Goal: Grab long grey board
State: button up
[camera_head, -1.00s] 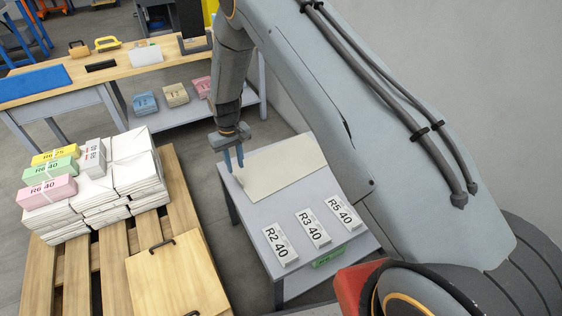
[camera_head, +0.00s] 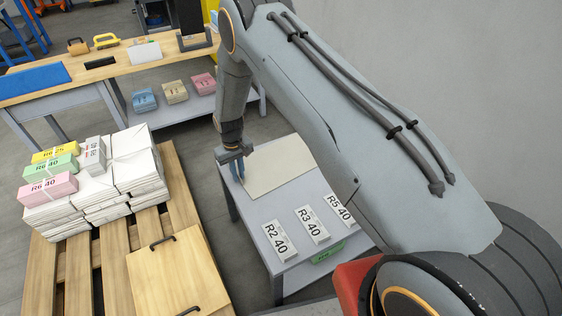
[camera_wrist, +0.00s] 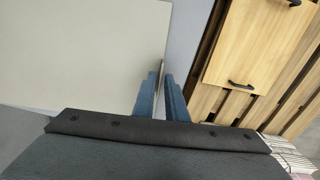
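The long board (camera_head: 280,165) is a flat, pale grey-beige panel on the grey table at the middle of the head view. It fills the upper left of the wrist view (camera_wrist: 75,50). My gripper (camera_head: 238,171) is at the board's left edge, fingers pointing down. In the wrist view, the two blue fingers (camera_wrist: 161,95) are close together, with the board's edge running into the narrow gap between them. They appear shut on that edge. The contact itself is partly hidden by the fingers.
A wooden pallet (camera_head: 181,205) with paper stacks (camera_head: 130,165) and a handled wooden panel (camera_head: 180,275) stands left. A workbench (camera_head: 110,70) is behind.

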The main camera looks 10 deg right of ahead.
grip_shut()
